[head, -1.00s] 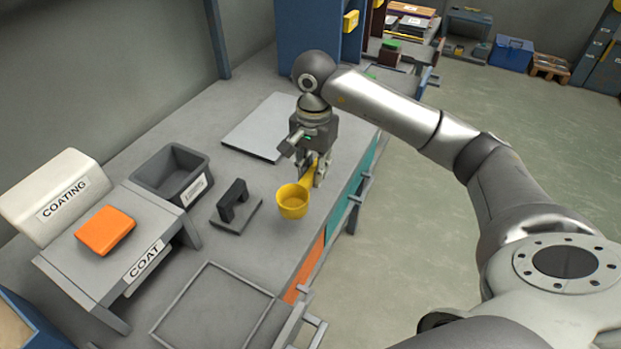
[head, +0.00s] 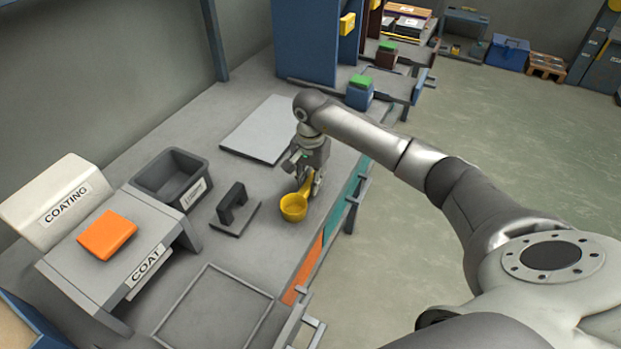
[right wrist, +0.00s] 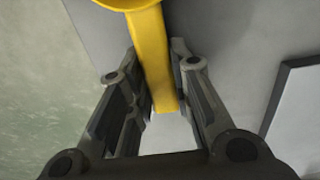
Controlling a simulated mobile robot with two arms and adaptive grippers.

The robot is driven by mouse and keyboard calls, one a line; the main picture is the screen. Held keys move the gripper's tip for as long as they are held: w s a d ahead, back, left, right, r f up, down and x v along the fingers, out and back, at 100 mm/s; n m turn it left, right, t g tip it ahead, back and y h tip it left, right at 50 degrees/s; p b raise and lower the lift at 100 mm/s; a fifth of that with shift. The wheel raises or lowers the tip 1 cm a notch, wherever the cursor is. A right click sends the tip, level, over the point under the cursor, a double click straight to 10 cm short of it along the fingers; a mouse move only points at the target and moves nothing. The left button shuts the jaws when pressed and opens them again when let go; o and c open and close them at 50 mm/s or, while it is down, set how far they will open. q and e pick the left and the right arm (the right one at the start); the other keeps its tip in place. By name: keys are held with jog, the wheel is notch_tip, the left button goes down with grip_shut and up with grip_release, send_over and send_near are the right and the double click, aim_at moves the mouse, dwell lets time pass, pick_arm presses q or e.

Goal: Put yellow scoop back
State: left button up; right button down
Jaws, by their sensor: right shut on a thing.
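The yellow scoop (head: 293,208) is at the right edge of the grey bench, its round cup toward the viewer and its handle running up to my right gripper. My right gripper (head: 308,185) is shut on the handle. In the right wrist view the scoop's yellow handle (right wrist: 152,58) lies between the two fingers of the gripper (right wrist: 155,92), with the cup cut off at the top. Whether the scoop touches the bench or hangs just above it I cannot tell. My left gripper is not in view.
A grey flat plate (head: 258,128) lies behind. The coating stand (head: 95,280) with an orange block (head: 107,235) is at left. An empty framed tray (head: 190,335) is in front.

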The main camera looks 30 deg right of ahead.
jog(key=c, duration=1.7)
grip_release()
jog(key=shift+f, duration=0.15)
jog(key=shift+c, duration=0.2)
jog(key=o, duration=0.4)
jog(key=shift+o, duration=0.2)
jog(key=shift+r, duration=0.35)
notch_tip(320, 180, up, 12)
jog(key=b, duration=0.1)
jog(key=shift+f, duration=0.15)
